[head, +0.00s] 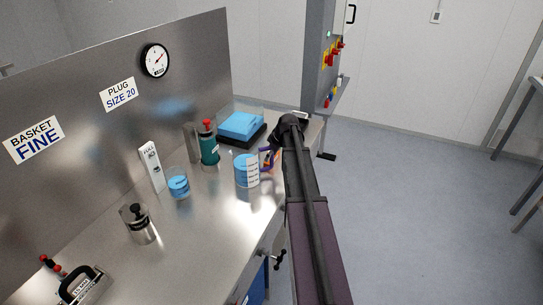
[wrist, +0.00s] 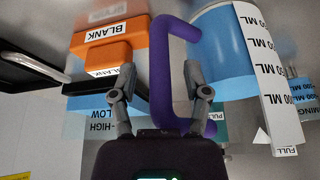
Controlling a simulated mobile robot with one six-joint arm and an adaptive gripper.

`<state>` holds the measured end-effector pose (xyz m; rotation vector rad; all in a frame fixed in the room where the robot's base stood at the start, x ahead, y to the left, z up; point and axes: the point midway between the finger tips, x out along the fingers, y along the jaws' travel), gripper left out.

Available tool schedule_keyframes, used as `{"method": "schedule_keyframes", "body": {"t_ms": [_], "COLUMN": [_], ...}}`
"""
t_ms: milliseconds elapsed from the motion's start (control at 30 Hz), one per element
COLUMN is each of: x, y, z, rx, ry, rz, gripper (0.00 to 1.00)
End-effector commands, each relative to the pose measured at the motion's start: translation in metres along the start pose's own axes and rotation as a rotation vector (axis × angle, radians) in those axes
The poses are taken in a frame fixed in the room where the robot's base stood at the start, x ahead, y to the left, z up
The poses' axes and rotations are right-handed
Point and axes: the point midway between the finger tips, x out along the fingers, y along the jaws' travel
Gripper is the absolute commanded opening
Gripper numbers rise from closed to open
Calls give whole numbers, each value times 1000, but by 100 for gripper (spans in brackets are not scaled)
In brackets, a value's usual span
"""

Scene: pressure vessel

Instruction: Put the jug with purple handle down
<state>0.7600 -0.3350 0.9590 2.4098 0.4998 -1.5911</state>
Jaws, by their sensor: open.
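The jug (head: 246,171) is a clear vessel with blue contents and a white scale strip, and it appears to stand upright on the steel bench (head: 214,239). Its purple handle (head: 267,158) faces my arm. In the wrist view the jug (wrist: 222,50) is at upper right, and its purple handle (wrist: 160,88) runs between my two fingers. My gripper (wrist: 153,80) is open around the handle, with a gap showing at the left finger. In the head view my gripper is mostly hidden behind the handle and my dark wrist.
A blue block on a dark tray (head: 240,128) stands behind the jug. A green red-topped flask (head: 208,146), a smaller blue beaker (head: 178,185) and a white FULL sign (head: 151,166) stand left of it. Orange BLANK blocks (wrist: 100,42) show in the wrist view.

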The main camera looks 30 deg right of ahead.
Motion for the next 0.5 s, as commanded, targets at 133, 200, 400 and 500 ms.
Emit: {"method": "schedule_keyframes", "body": {"t_ms": [133, 200, 400, 500], "x": [-8, -12, -29, -38], "y": [0, 0, 0, 0], "z": [-1, -1, -2, -2], "rx": [0, 0, 1, 1], "ry": [0, 0, 0, 0], "rz": [0, 0, 0, 0], "gripper": [61, 61, 61, 61]}}
